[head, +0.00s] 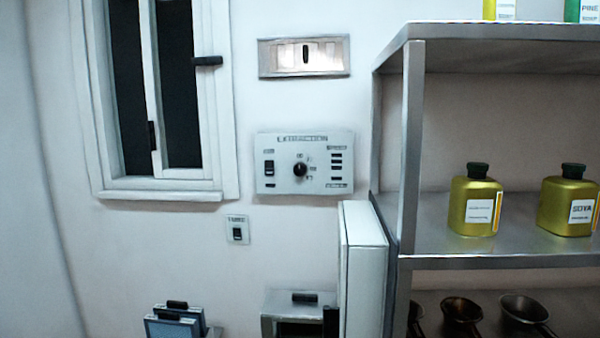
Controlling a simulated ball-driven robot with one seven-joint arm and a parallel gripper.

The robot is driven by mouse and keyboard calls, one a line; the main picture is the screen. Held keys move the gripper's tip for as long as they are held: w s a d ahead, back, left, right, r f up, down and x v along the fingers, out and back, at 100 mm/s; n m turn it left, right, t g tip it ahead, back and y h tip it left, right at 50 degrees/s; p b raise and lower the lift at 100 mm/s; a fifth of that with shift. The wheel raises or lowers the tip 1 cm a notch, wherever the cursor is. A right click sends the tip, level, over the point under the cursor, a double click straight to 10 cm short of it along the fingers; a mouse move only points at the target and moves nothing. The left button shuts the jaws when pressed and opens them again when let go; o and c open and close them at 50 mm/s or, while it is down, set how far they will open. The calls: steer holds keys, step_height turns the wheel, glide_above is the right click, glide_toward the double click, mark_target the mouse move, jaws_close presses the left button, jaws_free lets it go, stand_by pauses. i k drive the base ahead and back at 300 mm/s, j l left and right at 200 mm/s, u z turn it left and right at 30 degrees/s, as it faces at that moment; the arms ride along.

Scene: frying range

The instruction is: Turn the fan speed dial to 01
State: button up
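The fan speed dial (300,169) is a small round black knob in the middle of a pale grey panel (282,187) marked "EXTRACTION" on the wall. Small marks stand around its right side, too small to read, and I cannot tell which one it points to. A black rocker switch (269,168) is left of the dial, and a column of dark slots (336,161) is right of it. My gripper is not in the picture.
A metal shelf unit (412,120) with yellow bottles (474,205) and pans stands at right. A white box (363,262) juts up below the panel. A window (160,100) is at left. A smaller switch (237,230) sits below.

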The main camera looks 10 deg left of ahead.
mark_target(300, 168)
steer(key=i+l, duration=0.1)
steer(key=i, duration=2.15)
